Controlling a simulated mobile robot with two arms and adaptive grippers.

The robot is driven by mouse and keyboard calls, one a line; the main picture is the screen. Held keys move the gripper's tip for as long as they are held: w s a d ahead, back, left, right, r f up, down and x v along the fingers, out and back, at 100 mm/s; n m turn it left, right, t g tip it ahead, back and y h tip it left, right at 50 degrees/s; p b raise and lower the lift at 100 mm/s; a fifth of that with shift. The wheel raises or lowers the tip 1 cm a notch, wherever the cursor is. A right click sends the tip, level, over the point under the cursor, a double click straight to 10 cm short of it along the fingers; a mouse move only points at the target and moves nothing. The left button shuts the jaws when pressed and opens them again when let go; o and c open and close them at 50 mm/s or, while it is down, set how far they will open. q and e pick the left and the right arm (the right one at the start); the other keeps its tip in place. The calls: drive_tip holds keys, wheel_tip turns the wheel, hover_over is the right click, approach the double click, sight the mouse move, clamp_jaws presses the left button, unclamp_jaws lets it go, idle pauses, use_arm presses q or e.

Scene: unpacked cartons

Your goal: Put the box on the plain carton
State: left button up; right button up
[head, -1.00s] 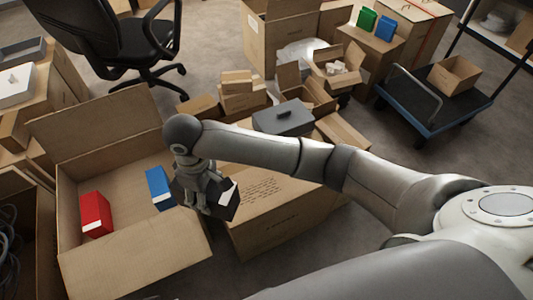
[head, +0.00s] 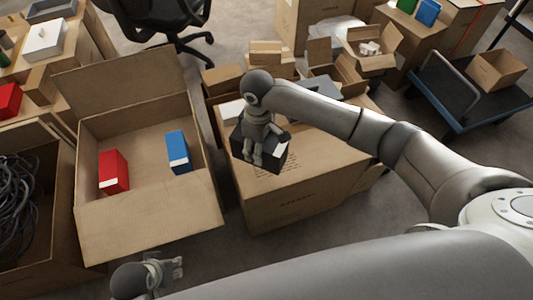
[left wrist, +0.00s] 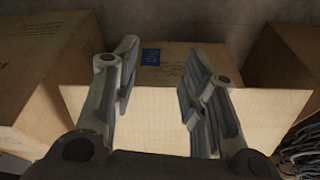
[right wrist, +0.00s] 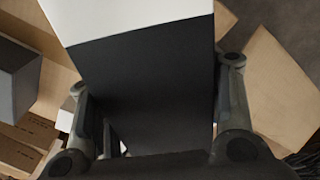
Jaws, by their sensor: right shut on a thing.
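My right gripper (head: 257,158) is shut on a dark box (head: 273,162) with a white end. In the head view the box appears over the left part of a closed brown carton (head: 320,175) with small print; I cannot tell whether it touches the top. The right wrist view shows the box (right wrist: 150,90) between the fingers, its white end upward in the picture. My left gripper (head: 165,270) is low in the head view. Its fingers are apart and empty in the left wrist view (left wrist: 160,85), before a carton with a blue label (left wrist: 150,57).
An open carton (head: 150,215) to the left holds a red box (head: 113,172) and a blue box (head: 178,152). A carton of cables (head: 25,215) stands at far left. Behind are smaller cartons, a grey box (head: 318,88), a chair (head: 155,20) and a trolley (head: 450,105).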

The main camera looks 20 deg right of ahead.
drive_tip(key=shift+w+d+f+b, duration=0.2)
drive_tip(key=shift+w+d+f, duration=0.1)
drive_tip(key=shift+d+f, duration=0.35)
drive_tip(key=shift+w+d+f+b, duration=0.25)
drive_tip(key=shift+d+f, duration=0.2)
drive_tip(key=shift+f, duration=0.35)
wheel_tip(320, 180, down, 2)
drive_tip(key=shift+f+b, duration=0.1)
drive_tip(key=shift+b, duration=0.2)
drive_tip(key=shift+f, duration=0.4)
use_arm(q)
drive_tip(key=w+v, duration=0.1)
drive_tip(key=v, duration=0.6)
drive_tip(key=shift+r, duration=0.25)
drive_tip(key=shift+s+a, duration=0.1)
drive_tip(key=shift+f, duration=0.1)
use_arm(e)
drive_tip(key=o, duration=1.3)
drive_tip(key=shift+f, duration=0.15)
drive_tip(key=shift+o, duration=0.2)
